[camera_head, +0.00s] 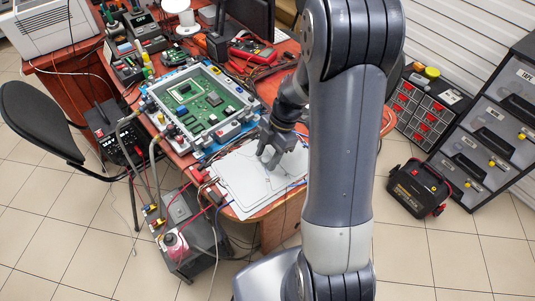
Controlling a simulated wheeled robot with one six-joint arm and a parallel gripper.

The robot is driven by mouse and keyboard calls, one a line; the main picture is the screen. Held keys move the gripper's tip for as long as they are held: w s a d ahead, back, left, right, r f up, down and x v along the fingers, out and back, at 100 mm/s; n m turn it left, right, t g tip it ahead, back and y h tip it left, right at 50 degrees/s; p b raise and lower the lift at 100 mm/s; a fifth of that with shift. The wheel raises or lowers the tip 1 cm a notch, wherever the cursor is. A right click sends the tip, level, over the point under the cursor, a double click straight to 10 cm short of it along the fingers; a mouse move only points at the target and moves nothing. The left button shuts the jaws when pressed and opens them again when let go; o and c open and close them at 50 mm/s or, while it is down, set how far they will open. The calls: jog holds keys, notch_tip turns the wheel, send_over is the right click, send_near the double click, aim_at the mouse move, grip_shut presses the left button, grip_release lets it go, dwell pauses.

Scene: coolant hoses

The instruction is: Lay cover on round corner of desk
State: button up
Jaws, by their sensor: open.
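The cover (237,181) appears as a flat, pale grey panel with rounded corners. It lies on the near end of the red-brown desk (271,207), over much of its round corner, with a strip of desk top showing at the lower right. My gripper (268,163) points down over the upper middle of the cover. Its fingers are apart with nothing seen between them. I cannot tell whether the fingertips touch the panel. My arm hides the desk to the right of the gripper.
A framed green circuit board (205,102) stands on the desk behind the cover. Red and blue leads lie around the cover's edges. A grey box unit (188,230) with hoses stands at the desk's left side. A black battery pack (418,188) sits on the tiled floor at right.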

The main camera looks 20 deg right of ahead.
jog(key=shift+r+p, duration=0.25)
jog(key=shift+p, duration=0.05)
jog(key=v, duration=1.1)
jog(key=shift+d+r, duration=0.25)
jog(key=shift+r, duration=0.1)
